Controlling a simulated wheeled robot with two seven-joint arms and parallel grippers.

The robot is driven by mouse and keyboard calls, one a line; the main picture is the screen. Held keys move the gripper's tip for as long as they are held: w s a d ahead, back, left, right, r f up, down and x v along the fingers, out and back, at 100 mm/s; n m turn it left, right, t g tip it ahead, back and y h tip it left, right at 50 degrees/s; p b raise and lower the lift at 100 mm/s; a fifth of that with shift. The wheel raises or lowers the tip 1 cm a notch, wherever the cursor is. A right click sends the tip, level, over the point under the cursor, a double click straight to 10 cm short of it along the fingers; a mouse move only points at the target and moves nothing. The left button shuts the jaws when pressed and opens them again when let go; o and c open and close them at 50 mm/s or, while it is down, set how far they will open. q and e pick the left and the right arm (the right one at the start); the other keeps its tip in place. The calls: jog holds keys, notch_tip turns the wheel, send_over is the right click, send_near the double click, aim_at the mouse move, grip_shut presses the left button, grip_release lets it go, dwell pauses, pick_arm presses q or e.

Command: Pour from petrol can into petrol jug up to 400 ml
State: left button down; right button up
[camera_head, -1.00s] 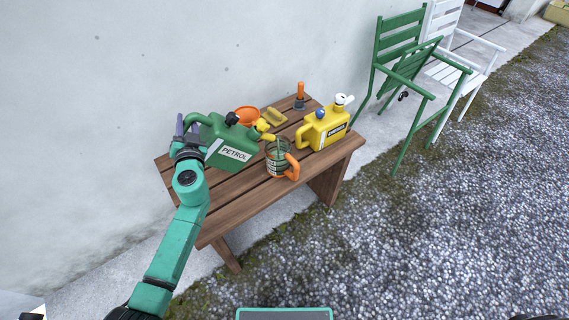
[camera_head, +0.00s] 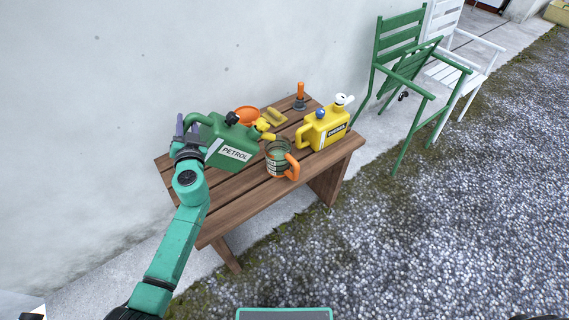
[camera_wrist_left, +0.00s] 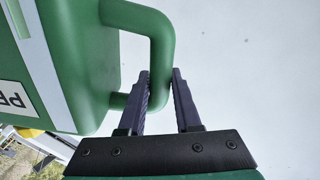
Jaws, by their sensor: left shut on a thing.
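The green petrol can (camera_head: 222,149), with a white "PETROL" label and a yellow spout (camera_head: 267,136), is tilted with its spout over the petrol jug. The petrol jug (camera_head: 279,163) is see-through with dark markings and an orange handle, and stands upright on the bench. Its liquid level is too small to read. My left gripper (camera_head: 188,126) is shut on the can's handle, at the can's left side. In the left wrist view, the handle (camera_wrist_left: 160,45) runs between the fingers (camera_wrist_left: 161,80). My right gripper is not in view.
The wooden bench (camera_head: 240,206) carries a yellow can (camera_head: 326,127) right of the jug, an orange funnel (camera_head: 247,114), a yellow item (camera_head: 274,116) and an orange-handled tool (camera_head: 300,97) behind. A wall stands behind. Green (camera_head: 400,65) and white chairs stand right; gravel lies in front.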

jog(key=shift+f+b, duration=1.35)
jog(key=shift+b, duration=0.05)
dwell(6.6)
